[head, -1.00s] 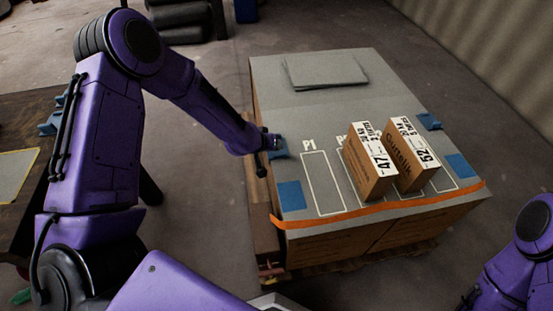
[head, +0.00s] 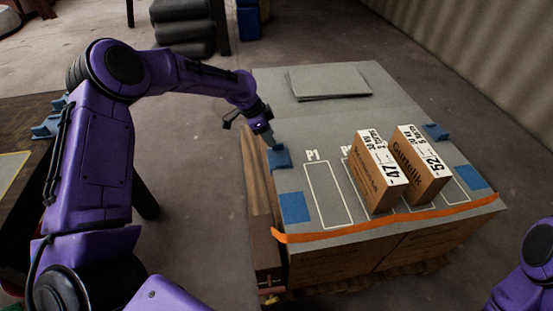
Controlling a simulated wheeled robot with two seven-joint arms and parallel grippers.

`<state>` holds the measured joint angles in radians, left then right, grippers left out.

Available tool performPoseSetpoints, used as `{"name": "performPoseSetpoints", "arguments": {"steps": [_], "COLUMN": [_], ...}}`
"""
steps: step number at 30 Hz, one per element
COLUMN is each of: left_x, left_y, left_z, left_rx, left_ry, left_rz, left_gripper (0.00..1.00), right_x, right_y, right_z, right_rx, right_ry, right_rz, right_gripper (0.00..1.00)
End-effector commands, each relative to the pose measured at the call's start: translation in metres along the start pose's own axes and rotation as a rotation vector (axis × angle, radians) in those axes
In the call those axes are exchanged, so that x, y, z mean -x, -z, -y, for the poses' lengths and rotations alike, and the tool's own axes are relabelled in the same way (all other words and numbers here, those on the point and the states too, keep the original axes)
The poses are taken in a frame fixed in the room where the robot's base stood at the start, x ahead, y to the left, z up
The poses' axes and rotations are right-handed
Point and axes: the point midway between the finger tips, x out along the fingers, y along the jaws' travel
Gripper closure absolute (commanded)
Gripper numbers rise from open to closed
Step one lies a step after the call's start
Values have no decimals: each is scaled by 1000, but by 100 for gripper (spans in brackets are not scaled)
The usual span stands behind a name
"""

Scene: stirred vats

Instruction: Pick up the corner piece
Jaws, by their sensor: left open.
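A blue corner piece (head: 279,159) sits at the left edge of the large grey-topped load (head: 330,118), beside the P1 outline. My left gripper (head: 269,139) is open just above and at the back of this piece, pointing down. Whether its fingers touch the piece I cannot tell. Another blue corner piece (head: 436,132) sits at the load's right edge. More blue corner pieces (head: 47,129) lie on the dark table at the left. My right gripper is out of view; only part of my right arm shows at the lower right.
Two cartons, marked 47 (head: 378,175) and 52 (head: 415,168), stand on the load. Flat blue squares (head: 294,207) mark its front corners. An orange strap (head: 385,220) runs along the front edge. A grey sheet stack (head: 328,82) lies at the back.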

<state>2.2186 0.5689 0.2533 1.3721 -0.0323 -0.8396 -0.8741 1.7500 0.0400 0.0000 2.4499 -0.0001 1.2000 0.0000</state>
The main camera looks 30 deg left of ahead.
Motion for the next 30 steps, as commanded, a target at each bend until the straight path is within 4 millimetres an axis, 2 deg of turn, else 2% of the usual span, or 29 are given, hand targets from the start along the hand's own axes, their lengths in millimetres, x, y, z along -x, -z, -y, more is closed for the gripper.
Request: {"name": "performPoseSetpoints", "arguments": {"steps": [3,6,14,16,18,19,30], "left_x": [-27,-41,-46,-46,-46,-46,-42], "left_y": [-3,-3,-2,-2,-2,-2,0], "left_z": [1,1,1,1,1,1,1], "left_rx": [-1,1,1,1,1,1,1], "left_ry": [-3,-1,0,0,0,0,0], "left_rz": [3,2,1,1,1,1,0], "left_gripper": [57,57,57,74,96,100,100], "right_x": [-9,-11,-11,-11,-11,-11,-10], "right_y": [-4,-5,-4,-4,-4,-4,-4], "right_z": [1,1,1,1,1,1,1], "right_rx": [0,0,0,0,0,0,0], "right_ry": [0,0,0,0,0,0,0], "right_rz": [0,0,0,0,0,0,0], "right_gripper": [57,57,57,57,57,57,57]}}
